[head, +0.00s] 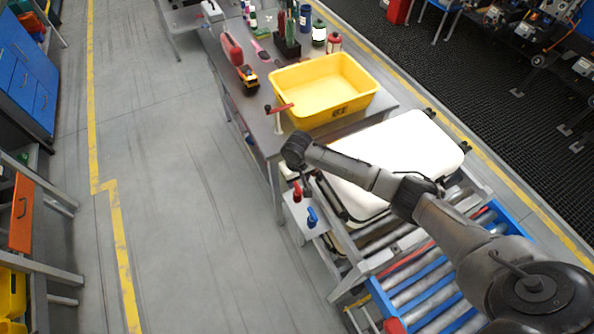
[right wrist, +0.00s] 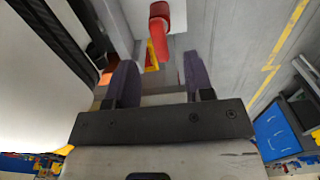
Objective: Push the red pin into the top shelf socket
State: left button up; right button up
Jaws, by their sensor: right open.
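The red pin (head: 297,191) stands at a small pale shelf (head: 293,212) beside the conveyor, next to a blue pin (head: 312,217). My right gripper (head: 306,188) points down close to the red pin in the head view. In the right wrist view its two dark fingers (right wrist: 161,75) are apart. The red pin (right wrist: 158,40) shows just beyond the gap between them, with nothing gripped. I cannot make out the socket, or how deep the pin sits. My left gripper is not in view.
A white case (head: 405,150) lies on the roller conveyor (head: 425,285), under my right arm. A grey table (head: 245,105) behind holds a yellow bin (head: 325,85), bottles and tools. The floor left of the shelf is clear.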

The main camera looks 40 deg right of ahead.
aim_at(297, 187)
notch_tip(297, 187, down, 6)
jog(key=shift+f+b, duration=0.3)
jog(key=shift+f, duration=0.3)
jog(key=shift+c, duration=0.2)
grip_shut()
jog(key=shift+r+p, duration=0.25)
jog(key=shift+p, duration=0.05)
